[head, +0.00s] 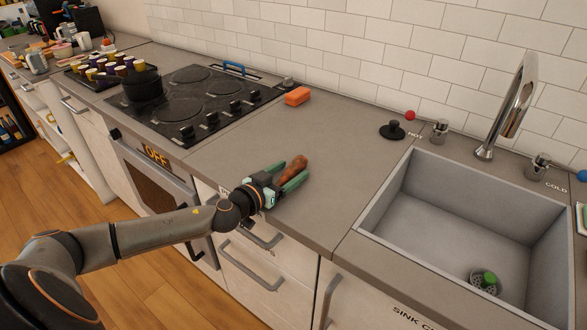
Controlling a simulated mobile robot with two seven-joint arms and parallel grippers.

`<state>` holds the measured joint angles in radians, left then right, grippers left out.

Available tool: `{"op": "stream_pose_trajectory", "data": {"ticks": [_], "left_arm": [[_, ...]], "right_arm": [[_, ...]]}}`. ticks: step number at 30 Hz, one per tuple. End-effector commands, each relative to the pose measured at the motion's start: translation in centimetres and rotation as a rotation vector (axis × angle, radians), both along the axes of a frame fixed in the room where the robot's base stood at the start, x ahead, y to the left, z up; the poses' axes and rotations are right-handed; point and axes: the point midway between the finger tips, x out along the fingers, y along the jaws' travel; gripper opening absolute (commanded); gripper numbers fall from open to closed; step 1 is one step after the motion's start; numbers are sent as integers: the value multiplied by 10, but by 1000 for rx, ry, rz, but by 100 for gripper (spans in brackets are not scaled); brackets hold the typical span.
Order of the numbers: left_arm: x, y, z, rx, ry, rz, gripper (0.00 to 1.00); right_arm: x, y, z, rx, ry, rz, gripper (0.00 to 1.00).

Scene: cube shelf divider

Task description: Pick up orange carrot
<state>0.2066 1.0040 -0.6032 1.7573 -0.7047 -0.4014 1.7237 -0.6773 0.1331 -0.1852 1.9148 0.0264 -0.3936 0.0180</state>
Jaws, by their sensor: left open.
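The carrot (294,167) is orange-brown and lies on the grey counter near its front edge, between the stove and the sink. My left gripper (287,180) is open, with its green fingers on either side of the carrot. The near end of the carrot is close to the gripper's palm. I cannot tell whether the fingers touch it. My right gripper is not in view.
An orange sponge (297,96) lies at the back of the counter. The stove (196,100) with a black pot (143,90) is at left. The counter around the carrot is clear.

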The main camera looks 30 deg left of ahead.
Motion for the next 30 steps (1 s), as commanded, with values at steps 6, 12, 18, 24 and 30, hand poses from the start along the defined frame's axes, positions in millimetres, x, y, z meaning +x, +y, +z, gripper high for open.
{"op": "stream_pose_trajectory", "data": {"ticks": [6, 12, 18, 24, 30], "left_arm": [[0, 0, 0, 0, 0, 0, 59], [0, 0, 0, 0, 0, 0, 36], [0, 0, 0, 0, 0, 0, 14], [0, 0, 0, 0, 0, 0, 0], [0, 0, 0, 0, -1, 1, 0]], "right_arm": [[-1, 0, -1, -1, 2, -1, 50], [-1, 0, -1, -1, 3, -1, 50], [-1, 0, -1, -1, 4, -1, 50], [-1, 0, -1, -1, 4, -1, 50], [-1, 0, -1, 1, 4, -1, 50]]}}
